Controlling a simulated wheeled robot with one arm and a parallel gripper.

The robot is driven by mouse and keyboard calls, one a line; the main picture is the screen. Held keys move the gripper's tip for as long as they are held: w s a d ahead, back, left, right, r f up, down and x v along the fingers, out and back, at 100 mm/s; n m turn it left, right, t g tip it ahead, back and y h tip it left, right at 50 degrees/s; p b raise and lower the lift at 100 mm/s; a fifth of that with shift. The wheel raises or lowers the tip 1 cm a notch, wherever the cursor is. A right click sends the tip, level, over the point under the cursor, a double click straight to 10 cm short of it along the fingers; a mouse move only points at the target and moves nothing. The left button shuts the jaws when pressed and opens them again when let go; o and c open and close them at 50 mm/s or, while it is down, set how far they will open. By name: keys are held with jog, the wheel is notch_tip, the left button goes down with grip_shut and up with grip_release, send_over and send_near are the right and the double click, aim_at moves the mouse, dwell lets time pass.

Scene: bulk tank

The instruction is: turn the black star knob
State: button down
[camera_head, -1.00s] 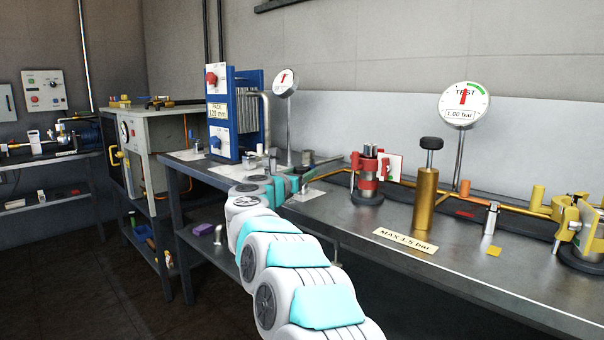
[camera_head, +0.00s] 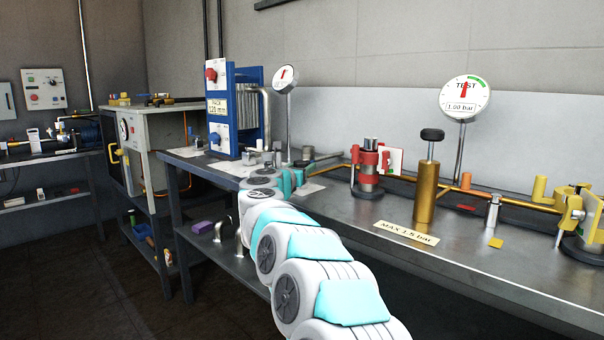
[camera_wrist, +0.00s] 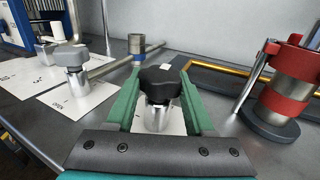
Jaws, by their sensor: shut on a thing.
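The black star knob (camera_wrist: 160,82) sits on a short silver stem in the middle of the wrist view. My gripper (camera_wrist: 160,78) has its two green fingers on either side of the knob, shut on it. In the head view my gripper (camera_head: 289,181) is low over the bench, beyond the arm links. The knob cannot be made out there, hidden by my gripper and arm.
A grey knob (camera_wrist: 71,57) stands on a pipe fitting at left. A red-clamped cylinder (camera_wrist: 290,80) is at right. In the head view, a brass cylinder (camera_head: 425,193) with a black top knob stands farther right, near a TEST gauge (camera_head: 464,98).

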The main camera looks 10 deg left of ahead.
jog(key=shift+d+f+n+y+b, duration=0.1)
jog(key=shift+f+n+y+b, duration=0.15)
jog(key=shift+n+y+b, duration=0.6)
jog(key=n+y+b, duration=0.1)
jog(key=y, duration=0.2)
jog(key=shift+r+t, duration=0.15)
jog(key=shift+t, duration=0.15)
jog(key=n+y, duration=0.2)
jog(key=y, duration=0.1)
jog(key=shift+r, duration=0.25)
jog(key=n+y+p, duration=0.1)
jog(key=y, duration=0.1)
jog(key=n+g+y+p, duration=0.1)
jog(key=shift+d+r+n+y+p, duration=0.1)
jog(key=shift+d+n+y+p, duration=0.05)
jog(key=shift+n+y+p, duration=0.25)
jog(key=n+g+y+p, duration=0.2)
jog(key=y, duration=0.1)
jog(key=shift+f+n+y, duration=0.2)
jog(key=shift+n+y, duration=0.05)
jog(key=shift+a+n+g+y+p, duration=0.2)
jog(key=shift+n+g+y+p, duration=0.15)
jog(key=shift+n+g+y, duration=0.35)
